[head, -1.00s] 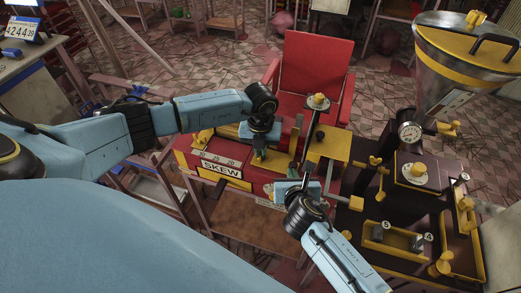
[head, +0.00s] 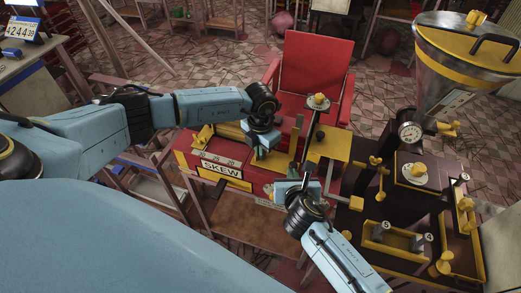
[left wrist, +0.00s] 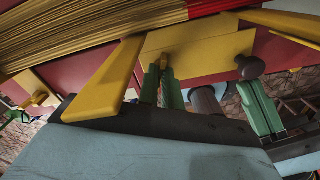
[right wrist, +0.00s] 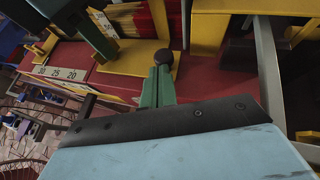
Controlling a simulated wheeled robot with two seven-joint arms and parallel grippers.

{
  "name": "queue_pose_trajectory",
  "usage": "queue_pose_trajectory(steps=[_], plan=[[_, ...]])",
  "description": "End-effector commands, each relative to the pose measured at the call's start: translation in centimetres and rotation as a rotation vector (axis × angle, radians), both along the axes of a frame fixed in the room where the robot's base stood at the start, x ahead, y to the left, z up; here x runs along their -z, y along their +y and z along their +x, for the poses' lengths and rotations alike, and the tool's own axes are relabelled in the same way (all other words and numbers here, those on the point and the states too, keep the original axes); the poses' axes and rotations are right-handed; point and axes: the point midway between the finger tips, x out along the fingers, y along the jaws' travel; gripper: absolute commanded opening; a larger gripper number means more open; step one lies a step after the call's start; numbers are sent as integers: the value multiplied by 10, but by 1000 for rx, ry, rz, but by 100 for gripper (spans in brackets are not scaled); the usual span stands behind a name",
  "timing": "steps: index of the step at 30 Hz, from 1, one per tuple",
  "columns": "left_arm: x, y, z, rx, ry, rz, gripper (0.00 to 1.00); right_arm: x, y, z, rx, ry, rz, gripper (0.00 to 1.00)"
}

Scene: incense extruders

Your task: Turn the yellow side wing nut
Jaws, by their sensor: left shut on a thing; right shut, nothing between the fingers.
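My left gripper (head: 259,152) is at the front of the red extruder, behind the "SKEW" label. In the left wrist view its green fingers (left wrist: 166,84) are shut on a small yellow piece (left wrist: 164,62), which appears to be the side wing nut. The fingers hide most of it, and its wings cannot be made out. My right gripper (head: 293,172) is shut and empty, to the right of the left one. In the right wrist view its green fingertips (right wrist: 157,86) are close to a dark round knob (right wrist: 162,57); contact cannot be told.
The red extruder (head: 208,162) has yellow plates and a bundle of yellow sticks (left wrist: 75,45). A dark machine (head: 400,205) with yellow knobs and a steel hopper (head: 465,65) stands at right. A red chair-like panel (head: 318,62) is behind. A brown shelf (head: 245,215) is below.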

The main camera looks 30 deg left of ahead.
Motion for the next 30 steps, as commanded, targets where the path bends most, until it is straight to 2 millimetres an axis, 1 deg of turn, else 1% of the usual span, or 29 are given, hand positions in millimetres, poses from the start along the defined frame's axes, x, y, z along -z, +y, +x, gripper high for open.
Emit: queue_pose_trajectory(steps=[15,16,20,21,30], plan=[[-1,0,0,20,0,-1,0,-1,0,0,0,-1,1,0],[-1,0,0,20,0,-1,9,-1,0,0,0,-1,1,0],[-1,0,0,19,-1,-1,26,-1,0,0,0,-1,1,0],[-1,0,0,19,-1,-1,28,-1,0,0,0,-1,1,0],[-3,0,0,19,-1,-1,28,-1,0,0,0,-2,1,0]])
